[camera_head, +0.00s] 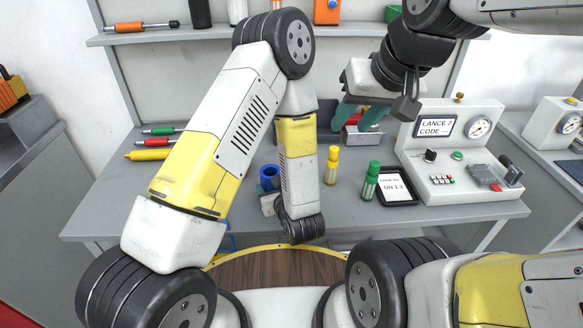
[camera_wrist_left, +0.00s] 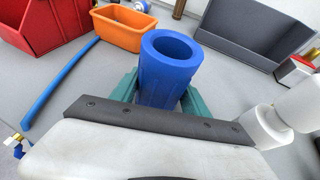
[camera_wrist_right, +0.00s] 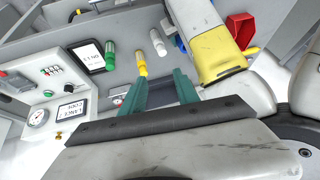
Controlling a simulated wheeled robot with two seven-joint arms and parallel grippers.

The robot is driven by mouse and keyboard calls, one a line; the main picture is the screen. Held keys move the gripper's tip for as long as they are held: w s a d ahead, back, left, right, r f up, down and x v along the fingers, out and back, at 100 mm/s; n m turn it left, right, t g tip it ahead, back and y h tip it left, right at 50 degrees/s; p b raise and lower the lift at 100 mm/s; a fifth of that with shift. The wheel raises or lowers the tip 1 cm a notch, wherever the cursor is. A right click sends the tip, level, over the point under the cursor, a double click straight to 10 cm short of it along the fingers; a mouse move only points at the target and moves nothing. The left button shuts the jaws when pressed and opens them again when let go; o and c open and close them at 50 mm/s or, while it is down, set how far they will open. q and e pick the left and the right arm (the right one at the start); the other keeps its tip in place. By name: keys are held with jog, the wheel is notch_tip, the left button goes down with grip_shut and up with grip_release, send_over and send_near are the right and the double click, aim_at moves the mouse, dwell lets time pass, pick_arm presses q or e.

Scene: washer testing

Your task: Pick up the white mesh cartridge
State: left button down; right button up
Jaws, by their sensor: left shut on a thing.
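The white cartridge (camera_wrist_right: 157,42) stands on the bench beside the yellow one in the right wrist view. A white capped cylinder (camera_wrist_left: 268,126), probably the same cartridge, is at the right of the left wrist view, outside the left fingers. My left arm hides it in the head view. My left gripper (camera_wrist_left: 158,97) is shut on a hollow blue cylinder (camera_wrist_left: 168,72), which also shows in the head view (camera_head: 269,177). My right gripper (camera_head: 359,117) has its teal fingers apart and empty, above the back of the bench; they also show in the right wrist view (camera_wrist_right: 160,92).
A yellow cartridge (camera_head: 332,165) and a green cartridge (camera_head: 370,181) stand on the bench. Red (camera_wrist_left: 40,28), orange (camera_wrist_left: 122,28) and grey (camera_wrist_left: 255,35) bins lie around the left gripper.

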jog(key=w+a+f+g, duration=0.1)
jog(key=w+f, duration=0.3)
jog(key=w+a+f+n+g+h, duration=0.1)
jog(key=w+a+f+g, duration=0.1)
jog(key=w, duration=0.3)
jog(key=w+a+f+n+g+h, duration=0.1)
jog(key=w+a+f+g, duration=0.1)
jog(key=w+f, duration=0.2)
jog(key=shift+w+a+f, duration=0.1)
jog(key=shift+w+f, duration=0.15)
jog(key=shift+f, duration=0.6)
jog(key=shift+a+f+n+g, duration=0.1)
jog(key=shift+f+n+g, duration=0.2)
jog(key=shift+f, duration=0.05)
notch_tip(320, 180, down, 12)
jog(key=shift+f, duration=0.2)
jog(key=shift+c, duration=0.3)
grip_shut()
